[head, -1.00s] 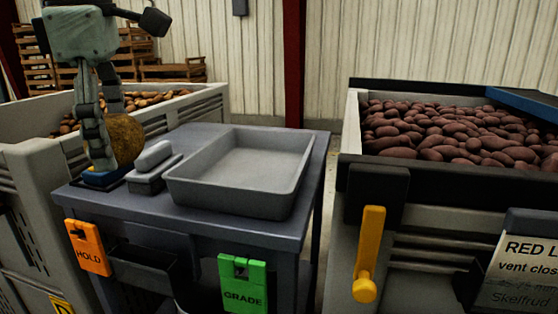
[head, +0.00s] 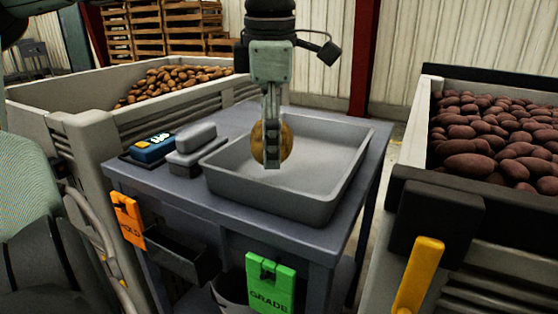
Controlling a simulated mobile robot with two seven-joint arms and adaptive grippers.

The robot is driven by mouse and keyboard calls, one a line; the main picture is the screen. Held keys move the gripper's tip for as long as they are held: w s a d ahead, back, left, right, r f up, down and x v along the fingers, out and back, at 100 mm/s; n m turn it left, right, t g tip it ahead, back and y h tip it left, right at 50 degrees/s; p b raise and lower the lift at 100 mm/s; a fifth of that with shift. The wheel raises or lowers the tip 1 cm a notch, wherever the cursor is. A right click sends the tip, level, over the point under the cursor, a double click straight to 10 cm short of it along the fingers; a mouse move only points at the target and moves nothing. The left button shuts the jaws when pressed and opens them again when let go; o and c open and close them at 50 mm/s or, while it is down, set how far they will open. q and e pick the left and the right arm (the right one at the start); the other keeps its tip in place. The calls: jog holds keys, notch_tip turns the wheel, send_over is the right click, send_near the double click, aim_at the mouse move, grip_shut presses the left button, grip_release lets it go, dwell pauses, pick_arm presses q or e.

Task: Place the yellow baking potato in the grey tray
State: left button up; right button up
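The yellow-brown baking potato (head: 286,141) is held by a gripper (head: 271,150) over the left part of the grey tray (head: 291,203). The gripper points straight down, with one finger in front of the potato and hiding part of it. I cannot tell whether the potato touches the tray floor. The tray is otherwise empty and sits on the dark table. This arm comes down from the top of the view and I take it to be my left one. My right gripper does not show.
A blue device (head: 153,149) and a grey lidded block (head: 196,138) stand left of the tray. Orange HOLD (head: 129,220) and green GRADE (head: 270,285) tags hang in front. A crate of yellow potatoes (head: 70,125) is left, a bin of red potatoes (head: 424,100) right.

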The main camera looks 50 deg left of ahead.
pick_arm(q)
jog(key=shift+w+d+f, duration=0.25)
jog(key=shift+w+f, duration=0.15)
jog(key=shift+w, duration=0.2)
notch_tip(320, 180, down, 4)
jog(key=shift+r, duration=0.1)
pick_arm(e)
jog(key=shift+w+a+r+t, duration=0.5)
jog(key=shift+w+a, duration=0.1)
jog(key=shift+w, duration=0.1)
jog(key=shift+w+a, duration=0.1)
pick_arm(q)
jog(key=shift+f+b, duration=0.2)
jog(key=shift+b, duration=0.1)
jog(key=o, duration=1.4)
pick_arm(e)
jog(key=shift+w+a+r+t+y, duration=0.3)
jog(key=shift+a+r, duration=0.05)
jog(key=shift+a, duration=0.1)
